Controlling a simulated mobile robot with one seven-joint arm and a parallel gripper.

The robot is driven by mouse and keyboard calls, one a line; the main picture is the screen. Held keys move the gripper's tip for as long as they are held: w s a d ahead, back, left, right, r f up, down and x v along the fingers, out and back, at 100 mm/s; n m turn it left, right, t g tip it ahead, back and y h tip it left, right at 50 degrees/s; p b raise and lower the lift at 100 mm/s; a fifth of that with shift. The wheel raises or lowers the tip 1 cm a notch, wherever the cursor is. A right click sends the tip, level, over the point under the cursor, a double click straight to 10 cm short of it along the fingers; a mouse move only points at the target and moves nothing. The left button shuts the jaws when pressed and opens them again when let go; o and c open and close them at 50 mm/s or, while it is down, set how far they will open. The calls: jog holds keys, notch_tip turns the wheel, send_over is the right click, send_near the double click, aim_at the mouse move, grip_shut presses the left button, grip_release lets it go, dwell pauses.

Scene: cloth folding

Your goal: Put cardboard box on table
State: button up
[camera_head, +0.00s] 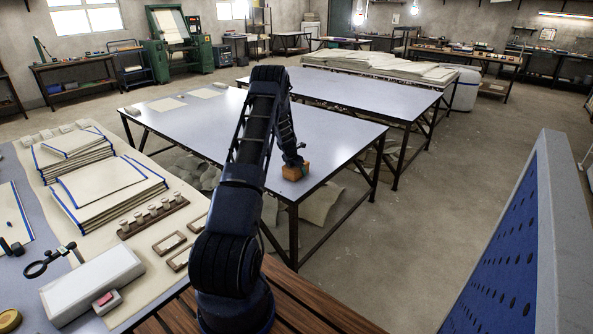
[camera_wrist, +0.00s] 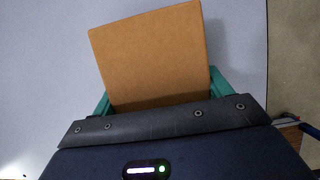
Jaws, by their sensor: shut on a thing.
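The cardboard box (camera_head: 295,173) is a small orange-brown box at the near right corner of the white-topped table (camera_head: 335,136). In the wrist view the box (camera_wrist: 150,50) fills the upper middle, slightly tilted, over the pale tabletop (camera_wrist: 45,60). My gripper (camera_head: 294,163) is above the box, pointing down. In the wrist view the green fingers of my gripper (camera_wrist: 160,95) sit at the left and right sides of the box, shut on it. Whether the underside of the box touches the tabletop is hidden.
A second long table (camera_head: 360,90) stands behind. At left, a near bench holds stacked cloth sheets (camera_head: 105,190), a row of small pieces and a white box (camera_head: 92,285). A blue perforated panel (camera_head: 510,260) stands at right. Most of the table is clear, with flat pieces at its far left.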

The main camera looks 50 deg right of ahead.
jog(key=shift+f, duration=0.1)
jog(key=o, duration=1.2)
jog(key=v, duration=1.2)
